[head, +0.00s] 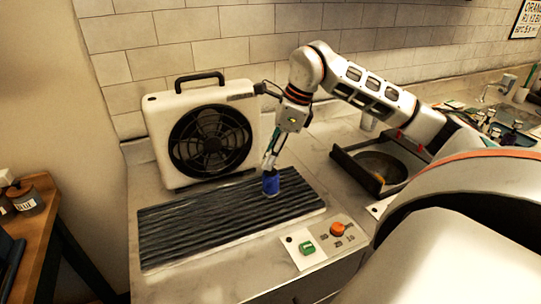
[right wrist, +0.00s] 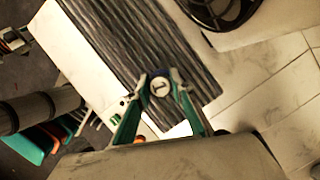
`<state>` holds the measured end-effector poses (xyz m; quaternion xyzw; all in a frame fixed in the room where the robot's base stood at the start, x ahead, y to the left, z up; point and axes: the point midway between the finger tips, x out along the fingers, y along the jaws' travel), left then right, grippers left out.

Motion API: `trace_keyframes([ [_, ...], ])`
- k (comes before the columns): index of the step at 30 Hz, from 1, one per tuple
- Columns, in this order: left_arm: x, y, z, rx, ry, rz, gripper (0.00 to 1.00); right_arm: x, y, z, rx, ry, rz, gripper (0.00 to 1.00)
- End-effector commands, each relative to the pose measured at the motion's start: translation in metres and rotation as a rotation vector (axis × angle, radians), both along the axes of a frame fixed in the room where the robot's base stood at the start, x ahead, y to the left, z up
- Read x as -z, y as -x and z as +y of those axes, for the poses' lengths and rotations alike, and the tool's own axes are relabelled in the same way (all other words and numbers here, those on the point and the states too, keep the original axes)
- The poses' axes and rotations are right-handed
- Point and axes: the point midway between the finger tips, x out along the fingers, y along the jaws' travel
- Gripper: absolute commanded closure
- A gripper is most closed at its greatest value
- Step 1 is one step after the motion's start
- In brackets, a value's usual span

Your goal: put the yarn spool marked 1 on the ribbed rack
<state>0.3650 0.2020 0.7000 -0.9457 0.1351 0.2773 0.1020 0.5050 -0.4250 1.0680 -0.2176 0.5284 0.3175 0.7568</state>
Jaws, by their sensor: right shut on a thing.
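The blue yarn spool (head: 271,185) is upright at the right part of the ribbed rack (head: 190,228), a dark grooved slab on the counter. In the right wrist view its round pale top (right wrist: 160,87) shows the mark 1. My right gripper (head: 270,172) points down from above and is shut on the spool. In the right wrist view the fingers (right wrist: 157,88) stand on both sides of the spool, with the rack (right wrist: 135,40) beyond. I cannot tell whether the spool's base touches the ribs. My left gripper is not in view.
A white box fan (head: 210,135) stands right behind the rack. A panel with a green switch (head: 307,248) and an orange knob (head: 338,229) lies in front right. A dark square-framed pan (head: 382,167) is to the right. The rack's left part is bare.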

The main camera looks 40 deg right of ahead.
Motion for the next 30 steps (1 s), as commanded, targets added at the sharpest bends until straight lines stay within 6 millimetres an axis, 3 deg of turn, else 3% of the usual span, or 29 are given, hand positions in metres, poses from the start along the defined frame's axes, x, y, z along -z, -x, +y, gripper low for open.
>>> trace_keyframes([
  [24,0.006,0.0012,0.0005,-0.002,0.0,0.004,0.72,0.0077,-0.0001,0.0,0.0,0.0,-0.001,1.0],
  [25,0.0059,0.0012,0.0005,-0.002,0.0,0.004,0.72,0.0077,-0.0001,0.0,0.0,0.0,-0.001,0.7],
  [26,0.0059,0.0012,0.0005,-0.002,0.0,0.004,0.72,0.0078,-0.0001,0.0001,0.0,0.0,-0.001,0.63],
  [27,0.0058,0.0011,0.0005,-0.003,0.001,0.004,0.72,0.0079,-0.0001,0.0,0.0,0.001,-0.001,0.58],
  [30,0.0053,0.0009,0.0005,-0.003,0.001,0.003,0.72,0.008,-0.0001,0.0,0.0,0.0,0.0,0.58],
])
